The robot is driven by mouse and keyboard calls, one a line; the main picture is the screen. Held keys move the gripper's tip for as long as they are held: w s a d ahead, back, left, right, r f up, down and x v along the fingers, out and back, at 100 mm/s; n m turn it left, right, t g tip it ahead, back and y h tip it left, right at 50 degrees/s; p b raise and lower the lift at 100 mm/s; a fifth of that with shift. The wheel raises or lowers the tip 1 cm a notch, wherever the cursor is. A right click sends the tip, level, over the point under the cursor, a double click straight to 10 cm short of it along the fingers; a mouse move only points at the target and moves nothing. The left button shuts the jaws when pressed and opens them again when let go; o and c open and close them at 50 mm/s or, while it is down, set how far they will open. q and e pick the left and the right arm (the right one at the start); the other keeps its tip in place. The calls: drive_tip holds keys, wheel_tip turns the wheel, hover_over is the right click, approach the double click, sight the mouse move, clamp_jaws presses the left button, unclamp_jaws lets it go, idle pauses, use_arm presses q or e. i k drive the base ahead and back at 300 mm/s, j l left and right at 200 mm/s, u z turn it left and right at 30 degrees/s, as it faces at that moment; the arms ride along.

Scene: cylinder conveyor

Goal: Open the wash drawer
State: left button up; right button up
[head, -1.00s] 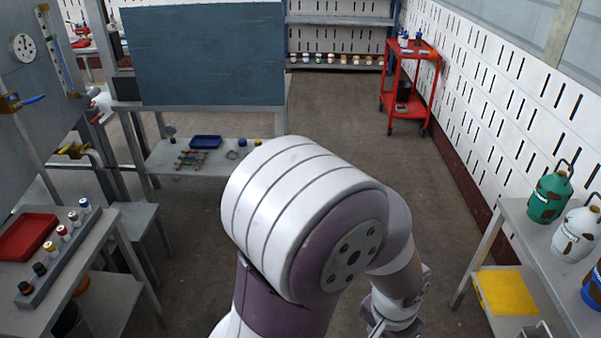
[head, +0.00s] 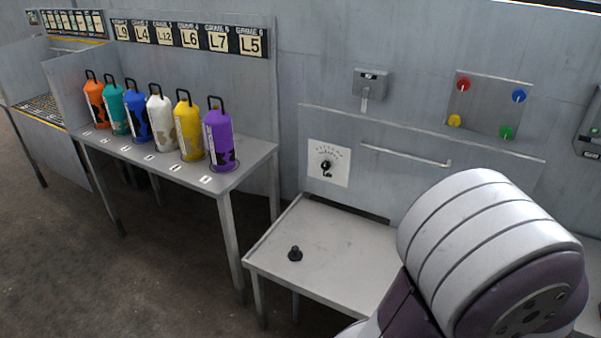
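A grey wall panel (head: 385,190) with a long horizontal bar handle (head: 405,155) stands behind a low grey table. It looks closed and flush; I cannot tell for sure that it is the wash drawer. A white dial plate (head: 328,163) with a black knob is on the panel, left of the handle. A large white and purple link of my arm covers the lower right and hides part of the table and panel. Neither of my grippers is in view.
Several coloured cylinders, one purple (head: 219,140), stand on a bench (head: 245,160) at left. A lever box (head: 369,88) and coloured-button plate (head: 488,103) are above. Floor at lower left is clear.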

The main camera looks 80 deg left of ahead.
sight(381, 168)
drive_tip(key=u, duration=2)
drive_tip(key=i+l, duration=0.1)
drive_tip(key=i, duration=0.4)
drive_tip(key=i+u, duration=0.1)
drive_tip(key=i, duration=0.35)
drive_tip(key=i+l, duration=0.2)
drive_tip(key=i, duration=0.3)
drive_tip(key=i+l+u, duration=0.1)
drive_tip(key=i, duration=0.35)
